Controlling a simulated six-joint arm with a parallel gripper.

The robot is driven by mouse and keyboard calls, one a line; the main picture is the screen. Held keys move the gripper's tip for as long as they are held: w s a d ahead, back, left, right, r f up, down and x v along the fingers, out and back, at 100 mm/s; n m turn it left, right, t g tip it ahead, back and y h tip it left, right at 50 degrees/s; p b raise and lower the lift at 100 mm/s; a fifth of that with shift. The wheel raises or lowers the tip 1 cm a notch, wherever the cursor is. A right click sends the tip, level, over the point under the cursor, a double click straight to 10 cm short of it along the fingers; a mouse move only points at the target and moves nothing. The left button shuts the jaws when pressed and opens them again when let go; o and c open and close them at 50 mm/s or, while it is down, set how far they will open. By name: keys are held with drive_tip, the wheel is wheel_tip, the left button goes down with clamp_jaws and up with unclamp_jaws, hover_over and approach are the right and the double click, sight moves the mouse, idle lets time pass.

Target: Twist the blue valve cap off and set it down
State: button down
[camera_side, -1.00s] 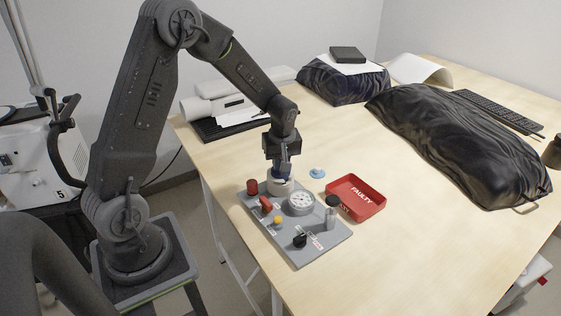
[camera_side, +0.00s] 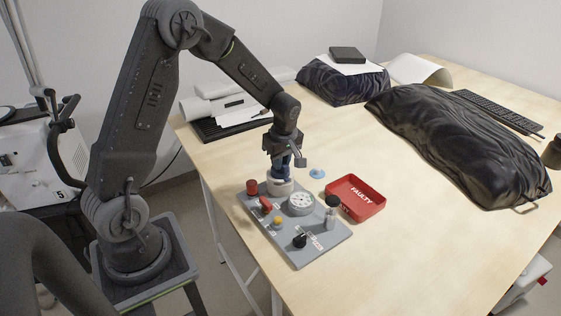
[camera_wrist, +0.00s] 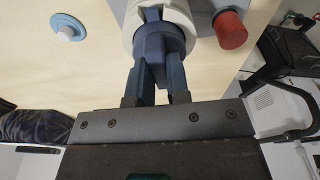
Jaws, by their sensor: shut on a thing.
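The blue valve cap (camera_wrist: 163,42) sits at the mouth of a white round collar (camera_wrist: 128,35) in the wrist view. In the side view, the white collar (camera_side: 280,188) stands at the back corner of the grey panel (camera_side: 318,245). My gripper (camera_wrist: 160,78) points down and is shut on the cap, one finger on each side. In the side view my gripper (camera_side: 280,172) largely hides the cap. I cannot tell whether the cap is still threaded on.
A light blue disc with a white centre (camera_side: 317,173) lies on the table right of the collar. A red FAULTY tray (camera_side: 372,207) is beside the panel. A red knob (camera_side: 252,187), a gauge (camera_side: 301,202) and a black-topped fitting (camera_side: 332,204) stand close by.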

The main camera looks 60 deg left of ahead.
drive_tip(key=shift+r, duration=1.7)
drive_tip(key=shift+r, duration=0.25)
drive_tip(key=w+a+r+m+t, duration=0.1)
drive_tip(key=w+a+m, duration=0.1)
drive_tip(key=a+m, duration=0.5)
drive_tip(key=w+a+r+m, duration=0.1)
drive_tip(key=w+a+m, duration=0.15)
drive_tip(key=a, duration=0.75)
drive_tip(key=shift+h, duration=0.3)
drive_tip(key=shift+w+d+f, duration=1.05)
drive_tip(key=shift+w+f, duration=0.5)
drive_tip(key=shift+f, duration=0.35)
drive_tip(key=shift+w+d+f, duration=1.1)
drive_tip(key=shift+w+f, duration=0.5)
drive_tip(key=shift+f, duration=0.25)
drive_tip(key=shift+w+d+f, duration=1.05)
drive_tip(key=shift+w+f, duration=0.5)
drive_tip(key=shift+f, duration=0.35)
